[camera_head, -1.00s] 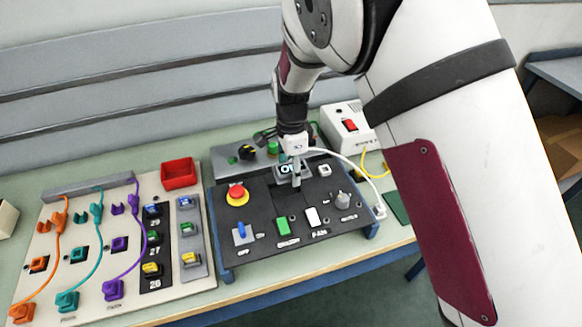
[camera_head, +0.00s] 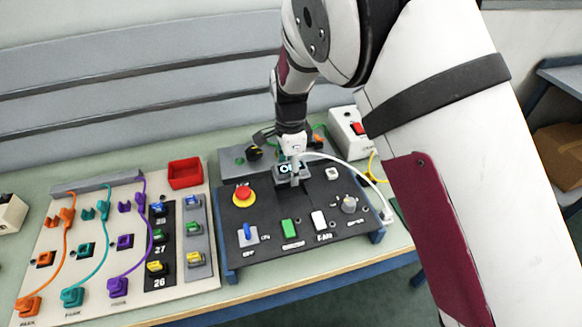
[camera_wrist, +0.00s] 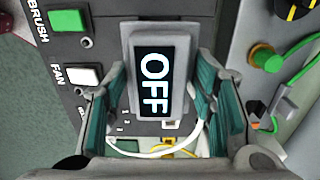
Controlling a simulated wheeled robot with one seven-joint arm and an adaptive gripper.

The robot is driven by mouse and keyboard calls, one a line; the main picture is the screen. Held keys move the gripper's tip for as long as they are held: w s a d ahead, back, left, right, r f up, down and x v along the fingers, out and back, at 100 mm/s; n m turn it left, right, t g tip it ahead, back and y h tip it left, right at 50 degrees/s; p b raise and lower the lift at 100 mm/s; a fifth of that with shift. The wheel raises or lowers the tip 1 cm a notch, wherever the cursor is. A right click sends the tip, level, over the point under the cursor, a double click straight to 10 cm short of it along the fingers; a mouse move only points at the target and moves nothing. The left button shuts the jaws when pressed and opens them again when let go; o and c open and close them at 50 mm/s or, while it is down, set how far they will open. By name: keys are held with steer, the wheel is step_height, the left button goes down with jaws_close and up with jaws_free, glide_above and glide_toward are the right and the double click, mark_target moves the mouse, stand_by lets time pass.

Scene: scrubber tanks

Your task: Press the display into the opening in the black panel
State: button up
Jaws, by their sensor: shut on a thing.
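The display (camera_wrist: 155,82) is a grey-framed block with a black face reading "OFF" in bright letters. My gripper (camera_wrist: 160,92) is shut on it, with a teal-padded finger on each side in the wrist view. In the head view the display (camera_head: 286,168) is at the upper middle of the black panel (camera_head: 262,222), under my gripper (camera_head: 293,172). I cannot tell whether the display touches the panel.
The panel carries a red button (camera_head: 243,194), a blue switch (camera_head: 246,234), green (camera_head: 289,228) and white (camera_head: 318,220) buttons and a knob (camera_head: 349,204). A white cable (camera_head: 364,178) arcs right of my gripper. A red bin (camera_head: 185,173) stands left.

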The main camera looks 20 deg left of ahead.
steer(key=shift+f+b, duration=0.4)
steer(key=shift+f, duration=2.4)
steer(key=shift+f, duration=0.65)
steer(key=shift+f, duration=0.1)
